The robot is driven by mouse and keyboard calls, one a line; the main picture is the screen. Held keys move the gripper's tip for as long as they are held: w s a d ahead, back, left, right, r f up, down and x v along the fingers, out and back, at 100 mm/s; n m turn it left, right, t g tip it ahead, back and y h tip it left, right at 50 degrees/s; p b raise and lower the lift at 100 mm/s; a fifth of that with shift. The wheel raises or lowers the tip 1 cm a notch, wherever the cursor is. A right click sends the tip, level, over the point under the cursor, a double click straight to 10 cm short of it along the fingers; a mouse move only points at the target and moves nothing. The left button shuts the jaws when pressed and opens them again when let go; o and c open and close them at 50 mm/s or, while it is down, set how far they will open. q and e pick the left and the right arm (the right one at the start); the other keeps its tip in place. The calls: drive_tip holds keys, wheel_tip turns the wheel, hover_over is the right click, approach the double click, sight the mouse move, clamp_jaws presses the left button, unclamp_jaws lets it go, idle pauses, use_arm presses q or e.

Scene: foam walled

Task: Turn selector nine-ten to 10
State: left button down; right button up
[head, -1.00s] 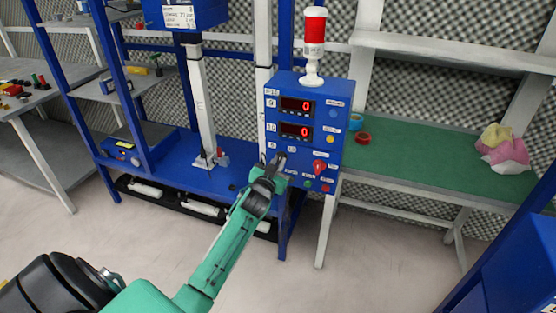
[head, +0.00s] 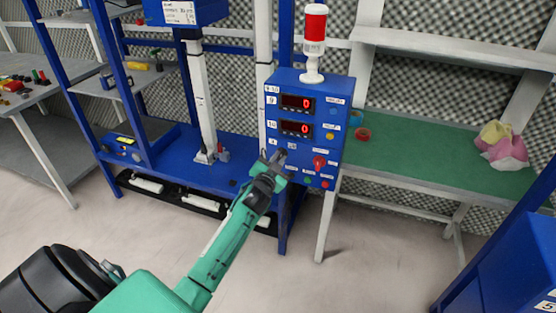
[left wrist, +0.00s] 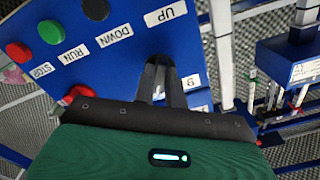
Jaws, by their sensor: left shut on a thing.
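The blue control box (head: 312,90) stands on the right end of the blue bench. My left gripper (head: 274,157) is at the lower left of its front face, shut on a small dark knob that its fingers mostly hide. In the left wrist view, the gripper (left wrist: 161,84) points at the blue panel, with a white label reading 9 (left wrist: 191,82) beside the fingers. Which way the knob points cannot be told. My right gripper is not in view.
A red knob (head: 319,162) is right of my gripper. The wrist view shows a green button (left wrist: 50,32), a red button (left wrist: 19,52) and a black button (left wrist: 96,9). A red-topped signal lamp (head: 314,30) stands on the box. A green-topped table (head: 430,165) is at right.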

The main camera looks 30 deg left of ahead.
use_arm(q)
drive_tip(key=c, duration=1.4)
unclamp_jaws()
drive_tip(key=shift+c, duration=0.2)
